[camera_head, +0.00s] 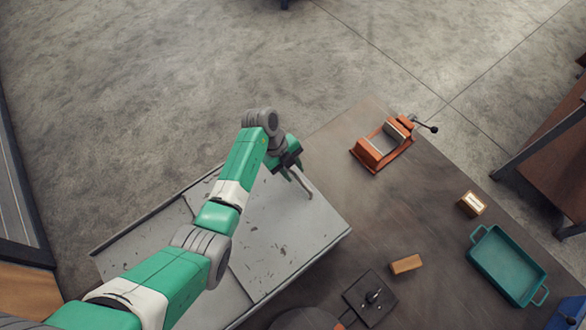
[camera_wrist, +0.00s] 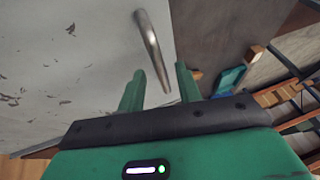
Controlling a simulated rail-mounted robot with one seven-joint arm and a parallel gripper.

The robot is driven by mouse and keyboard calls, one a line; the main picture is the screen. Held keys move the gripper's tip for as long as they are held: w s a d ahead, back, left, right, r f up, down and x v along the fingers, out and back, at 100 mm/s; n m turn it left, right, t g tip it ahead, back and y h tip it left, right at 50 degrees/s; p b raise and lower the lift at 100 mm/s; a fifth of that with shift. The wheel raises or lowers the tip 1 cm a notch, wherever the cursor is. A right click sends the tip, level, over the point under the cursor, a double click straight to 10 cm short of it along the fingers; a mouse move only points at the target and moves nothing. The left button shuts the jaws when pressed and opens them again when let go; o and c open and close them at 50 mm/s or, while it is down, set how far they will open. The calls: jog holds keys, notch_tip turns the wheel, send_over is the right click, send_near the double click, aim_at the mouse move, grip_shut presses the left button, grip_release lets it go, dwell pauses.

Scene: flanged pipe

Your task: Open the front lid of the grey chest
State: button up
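The grey chest (camera_head: 275,255) stands below my arm in the head view, its scuffed top split by seams into panels. The panel under my gripper (camera_head: 290,166) lies flat and shut; it also fills the left of the wrist view (camera_wrist: 60,60). A metal bar handle (camera_head: 303,186) sticks up by the gripper. In the wrist view the handle (camera_wrist: 152,48) slants down into the space between the two green fingertips. My gripper (camera_wrist: 159,72) is open, with visible gaps beside the bar. Part of the chest is hidden under my arm.
A brown table (camera_head: 400,220) adjoins the chest on the right. On it are an orange vise (camera_head: 383,146), a small box (camera_head: 471,204), a tan block (camera_head: 405,264), a teal tray (camera_head: 508,265) and a dark plate (camera_head: 370,297). Bare floor (camera_head: 200,80) lies beyond the chest.

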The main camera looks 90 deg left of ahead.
jog(key=shift+w+f, duration=0.1)
jog(key=shift+f, duration=0.1)
grip_shut()
jog(key=shift+d, duration=0.1)
